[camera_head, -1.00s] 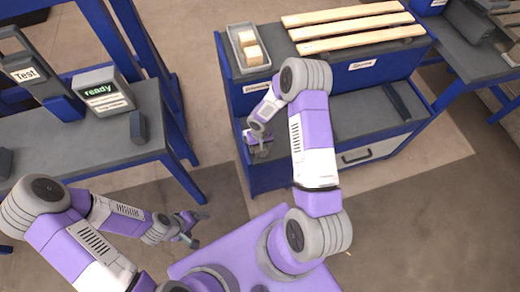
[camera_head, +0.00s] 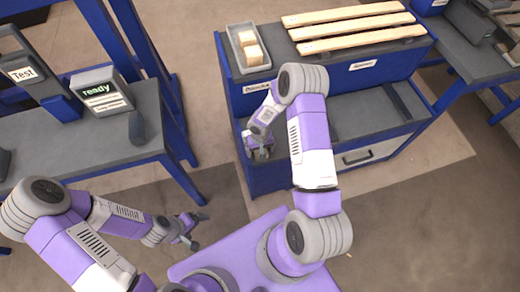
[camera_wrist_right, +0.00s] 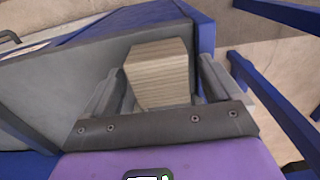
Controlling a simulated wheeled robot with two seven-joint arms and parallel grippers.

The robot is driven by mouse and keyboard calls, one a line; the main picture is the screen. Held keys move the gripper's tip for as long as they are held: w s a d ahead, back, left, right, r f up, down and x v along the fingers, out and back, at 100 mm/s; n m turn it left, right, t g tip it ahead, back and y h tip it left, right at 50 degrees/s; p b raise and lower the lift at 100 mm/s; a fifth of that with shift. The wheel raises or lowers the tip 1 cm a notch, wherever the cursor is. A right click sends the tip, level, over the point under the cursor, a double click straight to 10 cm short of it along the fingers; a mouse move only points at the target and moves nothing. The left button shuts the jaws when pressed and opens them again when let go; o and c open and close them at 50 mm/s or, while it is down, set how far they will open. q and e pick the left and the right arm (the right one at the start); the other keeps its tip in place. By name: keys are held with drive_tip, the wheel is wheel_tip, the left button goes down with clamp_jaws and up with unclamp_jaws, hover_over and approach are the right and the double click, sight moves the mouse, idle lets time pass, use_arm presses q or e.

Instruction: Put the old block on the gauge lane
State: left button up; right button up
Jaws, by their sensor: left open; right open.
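A weathered tan wooden block (camera_wrist_right: 158,75) stands between the fingers of my right gripper (camera_wrist_right: 158,86) in the right wrist view. The jaws are open around it, with a finger on each side. In the head view my right gripper (camera_head: 259,153) is low at the left end of the blue workbench's lower shelf, and the block is hidden there. My left gripper (camera_head: 190,232) is open and empty, low over the floor between the benches. No label naming the gauge lane is readable. The left bench holds a "Test" sign (camera_head: 23,74) and a display (camera_head: 101,92) reading "ready".
The left bench top (camera_head: 80,142) has free room in front of the display.

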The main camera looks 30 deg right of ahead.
drive_tip(key=shift+r, duration=0.2)
wheel_tip(320, 180, up, 12)
drive_tip(key=p, duration=0.4)
drive_tip(key=s+a+f+y, duration=0.2)
drive_tip(key=s+a+f, duration=0.1)
drive_tip(key=s+a, duration=0.5)
drive_tip(key=s+a+f+y, duration=0.2)
drive_tip(key=s+a+f, duration=0.1)
drive_tip(key=s+a, duration=0.5)
drive_tip(key=shift+f+t, duration=0.15)
drive_tip(key=shift+t, duration=0.15)
drive_tip(key=shift+w, duration=0.1)
